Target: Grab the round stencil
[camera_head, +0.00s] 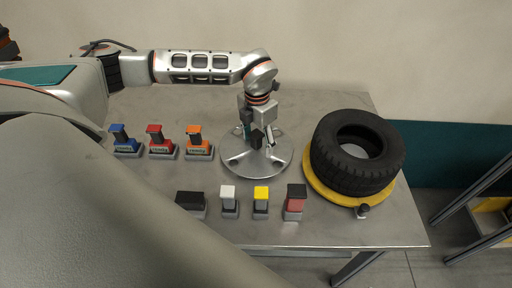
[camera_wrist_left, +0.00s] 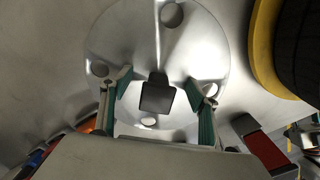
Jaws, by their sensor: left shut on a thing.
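The round stencil (camera_head: 265,170) is a flat silver disc with several round holes and a black upright handle, lying in the middle of the metal table. My left gripper (camera_head: 258,132) points down over its centre and is shut on the stencil. In the left wrist view the disc (camera_wrist_left: 125,40) fills the middle, and the black handle top shows between the teal-lined fingers of the gripper (camera_wrist_left: 158,100). The exact contact of the fingers is hard to make out. The disc looks flat on the table. My right gripper is not in view.
A black tyre (camera_head: 345,165) on a yellow round base (camera_head: 325,198) stands close to the right of the disc. Blue, red and orange stamps (camera_head: 160,145) stand to the left. Black, white, yellow and red blocks (camera_head: 260,200) line the front. The back of the table is clear.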

